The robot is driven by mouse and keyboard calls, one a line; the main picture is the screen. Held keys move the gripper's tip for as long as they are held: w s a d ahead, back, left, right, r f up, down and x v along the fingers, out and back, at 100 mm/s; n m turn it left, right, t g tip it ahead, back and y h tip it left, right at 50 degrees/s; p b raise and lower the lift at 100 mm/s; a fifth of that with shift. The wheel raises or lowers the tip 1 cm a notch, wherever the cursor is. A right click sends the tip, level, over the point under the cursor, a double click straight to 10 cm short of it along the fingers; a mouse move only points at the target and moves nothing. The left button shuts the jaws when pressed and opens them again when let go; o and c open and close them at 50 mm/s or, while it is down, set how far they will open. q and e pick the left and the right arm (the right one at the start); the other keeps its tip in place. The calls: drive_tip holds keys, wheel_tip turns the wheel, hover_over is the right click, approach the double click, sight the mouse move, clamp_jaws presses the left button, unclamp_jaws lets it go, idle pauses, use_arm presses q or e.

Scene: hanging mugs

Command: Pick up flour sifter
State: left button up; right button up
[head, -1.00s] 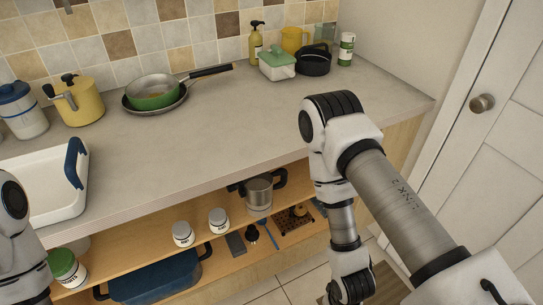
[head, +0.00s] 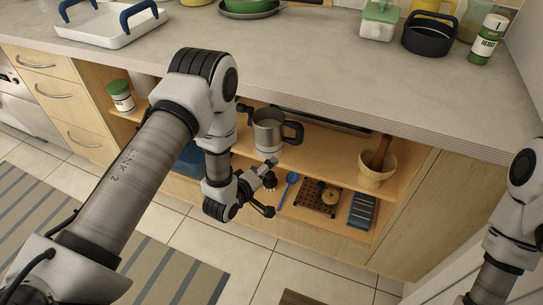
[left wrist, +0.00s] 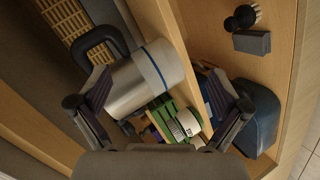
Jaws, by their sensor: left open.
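The flour sifter (head: 268,133), a silvery metal cup with a dark handle on its right and a dark crank knob on its left, stands upright on the upper shelf below the counter. My left gripper (head: 270,190) is open and empty, low in front of the shelves, below the sifter in the picture. In the left wrist view the sifter (left wrist: 145,80) shows as a metal cylinder with a blue line, framed by my open left gripper's fingers; I cannot tell whether they touch it. My right gripper is out of view; only my right arm shows at the right edge.
A mortar with pestle (head: 377,170) stands to the sifter's right. A green-lidded jar (head: 121,96) is on the left. The lower shelf holds a blue spoon (head: 288,187) and a dark grater (head: 361,210). The counter edge (head: 330,115) overhangs the shelves.

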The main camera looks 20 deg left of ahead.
sight(278, 148)
use_arm(q)
drive_tip(key=w+d+r+n+t+b, duration=0.1)
drive_tip(key=w, duration=0.3)
drive_tip(key=w+d+r+n+t+h, duration=0.1)
drive_tip(key=w+r+t, duration=0.1)
drive_tip(key=w, duration=0.3)
drive_tip(key=w+d+r+n+t+b, duration=0.1)
drive_tip(key=w+n, duration=0.1)
drive_tip(key=w, duration=0.3)
drive_tip(key=shift+w+d+r+t+h+b, duration=0.15)
drive_tip(key=shift+d+r+t+h+b, duration=0.15)
drive_tip(key=shift+r+h+b, duration=0.1)
drive_tip(key=shift+a, duration=0.1)
drive_tip(key=c, duration=1.6)
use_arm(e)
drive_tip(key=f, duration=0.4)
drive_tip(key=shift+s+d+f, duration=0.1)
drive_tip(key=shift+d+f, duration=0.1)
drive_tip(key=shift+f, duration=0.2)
